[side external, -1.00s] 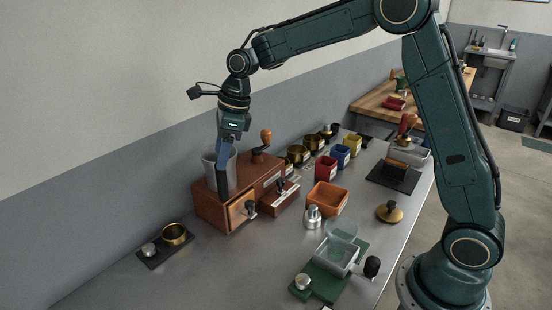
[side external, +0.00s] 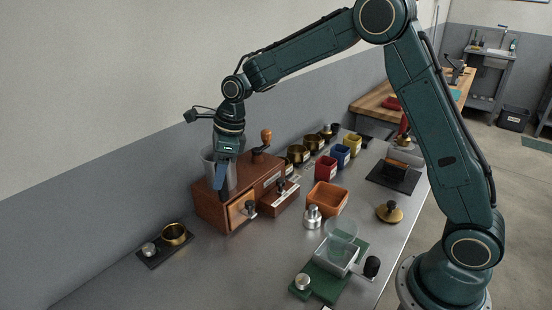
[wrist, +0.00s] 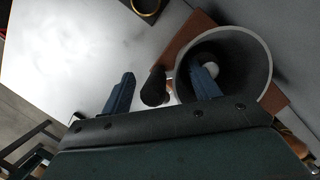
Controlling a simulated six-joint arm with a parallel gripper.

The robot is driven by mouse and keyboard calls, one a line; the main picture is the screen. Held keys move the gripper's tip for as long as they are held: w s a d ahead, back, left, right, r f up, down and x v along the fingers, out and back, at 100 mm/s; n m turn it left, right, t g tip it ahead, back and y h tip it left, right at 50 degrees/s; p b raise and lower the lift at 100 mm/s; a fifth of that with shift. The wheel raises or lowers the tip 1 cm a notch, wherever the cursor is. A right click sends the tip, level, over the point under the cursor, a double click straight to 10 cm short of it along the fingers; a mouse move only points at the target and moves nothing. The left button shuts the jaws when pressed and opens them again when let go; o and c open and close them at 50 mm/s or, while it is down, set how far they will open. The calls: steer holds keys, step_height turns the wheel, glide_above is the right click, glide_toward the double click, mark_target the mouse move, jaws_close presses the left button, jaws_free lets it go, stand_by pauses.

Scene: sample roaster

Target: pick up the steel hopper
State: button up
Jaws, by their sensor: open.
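The steel hopper (side external: 207,169) is a grey, flaring cup standing on top of the brown wooden grinder box (side external: 211,207). In the wrist view the hopper (wrist: 247,62) shows its wide round mouth at the right, with a small pale round thing deep inside. My gripper (side external: 221,190) is at the hopper, and its blue finger covers part of it in the side view. In the wrist view my gripper (wrist: 162,76) is open with nothing held. Its right finger overlaps the hopper's mouth, and its left finger is outside it. I cannot tell whether either finger touches the wall.
A knobbed wooden crank (side external: 266,138) rises behind the hopper. A black tray (side external: 164,251) with a brass ring lies at the left. An orange bin (side external: 327,198) and a green scale base (side external: 318,282) stand to the right. The steel table is bare in front of the box.

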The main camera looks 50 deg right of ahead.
steer(key=c, duration=1)
steer(key=shift+r, duration=0.1)
step_height(320, 180, up, 10)
steer(key=shift+f, duration=0.1)
steer(key=shift+c, duration=0.9)
